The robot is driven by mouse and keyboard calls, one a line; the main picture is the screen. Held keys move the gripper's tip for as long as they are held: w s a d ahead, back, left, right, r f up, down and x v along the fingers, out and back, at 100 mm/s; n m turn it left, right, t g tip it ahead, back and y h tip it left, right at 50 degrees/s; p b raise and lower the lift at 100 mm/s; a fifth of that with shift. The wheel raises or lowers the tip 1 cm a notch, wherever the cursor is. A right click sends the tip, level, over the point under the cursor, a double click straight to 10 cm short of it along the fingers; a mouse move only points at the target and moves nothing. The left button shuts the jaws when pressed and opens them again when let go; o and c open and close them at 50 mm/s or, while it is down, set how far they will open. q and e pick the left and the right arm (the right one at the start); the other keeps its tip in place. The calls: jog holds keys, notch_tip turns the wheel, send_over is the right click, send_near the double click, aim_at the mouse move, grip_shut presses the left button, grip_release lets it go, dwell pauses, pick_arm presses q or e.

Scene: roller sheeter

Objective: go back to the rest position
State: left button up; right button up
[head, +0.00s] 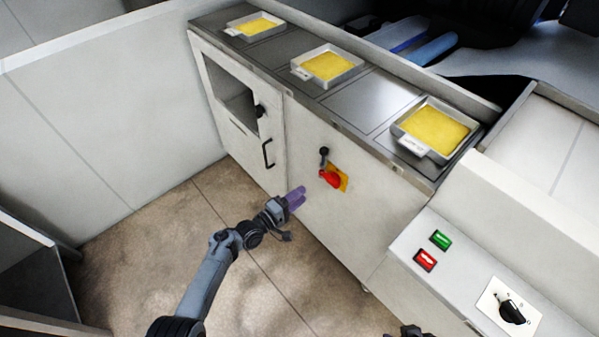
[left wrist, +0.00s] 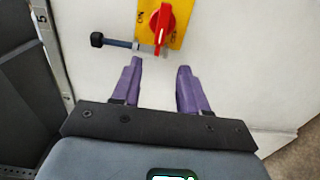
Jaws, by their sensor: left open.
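My left gripper (head: 296,198) has purple fingers and is in front of the white cabinet front, left of and below the red rotary switch (head: 330,179) on its yellow plate. In the left wrist view my left gripper (left wrist: 160,85) is open and empty, with the red switch (left wrist: 160,25) just beyond its fingertips. The switch handle looks apart from the fingers. A dark round knob on a rod (left wrist: 97,40) sticks out beside the switch. At the bottom edge of the head view a small dark part shows that may be my right arm; no right gripper fingers show.
Three metal trays with yellow sheets, such as the nearest tray (head: 410,146), stand on the steel counter (head: 368,100). The control panel (head: 455,275) at right has a green button (head: 440,240), a red button (head: 425,260) and a black dial (head: 512,312). Floor (head: 150,250) is clear at left.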

pick_arm(q)
jog(key=s+a+f+n+g+y+p, duration=0.1)
jog(key=s+a+f+g+y+p, duration=0.15)
jog(key=s+f, duration=1.35)
jog(key=s+a+r+m+g+y+p, duration=0.1)
jog(key=s+a+r+m+y, duration=0.2)
jog(key=s, duration=0.4)
jog(key=s+a+r+m+g+y+p, duration=0.1)
jog(key=s+a+r+m+y+p, duration=0.1)
jog(key=s+a+r, duration=0.3)
jog(key=s+a+r+m+g+y, duration=0.25)
jog(key=s+a+r+m, duration=0.2)
jog(key=r, duration=0.45)
jog(key=s+a+r+m+g+y, duration=0.25)
jog(key=s+r, duration=0.35)
jog(key=r, duration=0.3)
notch_tip(320, 180, up, 38)
jog(key=p, duration=3.8)
